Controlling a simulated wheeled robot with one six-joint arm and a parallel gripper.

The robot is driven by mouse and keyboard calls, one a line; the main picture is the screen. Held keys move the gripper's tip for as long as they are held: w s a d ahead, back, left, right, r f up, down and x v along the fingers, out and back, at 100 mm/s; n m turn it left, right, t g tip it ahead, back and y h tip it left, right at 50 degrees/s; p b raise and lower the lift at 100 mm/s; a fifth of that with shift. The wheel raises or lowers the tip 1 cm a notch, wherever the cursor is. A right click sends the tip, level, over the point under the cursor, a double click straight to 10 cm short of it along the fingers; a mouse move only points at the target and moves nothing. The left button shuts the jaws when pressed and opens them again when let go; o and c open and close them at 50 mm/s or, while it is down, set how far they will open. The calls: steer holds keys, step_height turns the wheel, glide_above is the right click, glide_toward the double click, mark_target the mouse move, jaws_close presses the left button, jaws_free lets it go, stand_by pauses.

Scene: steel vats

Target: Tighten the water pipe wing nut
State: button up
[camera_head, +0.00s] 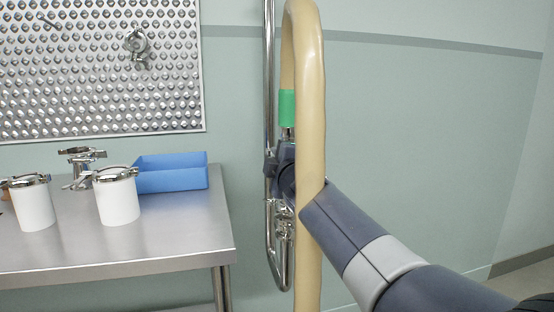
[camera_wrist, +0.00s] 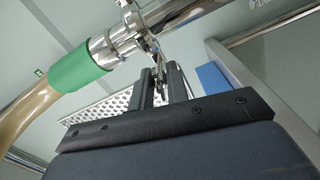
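In the wrist view, the two dark fingers of my gripper (camera_wrist: 160,82) stand apart, with a gap between them. A small metal piece that looks like the wing nut (camera_wrist: 158,73) shows at or between the fingertips; I cannot tell whether the fingers touch it. It hangs below a shiny pipe clamp (camera_wrist: 126,38). The clamp sits around the joint of the steel pipe and the beige hose (camera_wrist: 28,110) with its green sleeve (camera_wrist: 78,74). In the head view, the hose (camera_head: 311,120) and my arm largely hide my gripper and the wing nut. The green sleeve (camera_head: 287,108) shows behind the hose.
A vertical steel pipe (camera_head: 269,90) runs along the wall and bends at the bottom. On the left, a steel table (camera_head: 170,235) holds white lidded canisters (camera_head: 118,202), a metal fitting (camera_head: 80,168) and a blue bin (camera_head: 172,180). The wall at right is clear.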

steer(key=shift+o, duration=1)
steer(key=shift+s, duration=0.15)
steer(key=v, duration=1)
steer(key=shift+s, duration=0.25)
steer(key=shift+d, duration=0.1)
steer(key=x, duration=1)
steer(key=shift+w, duration=0.4)
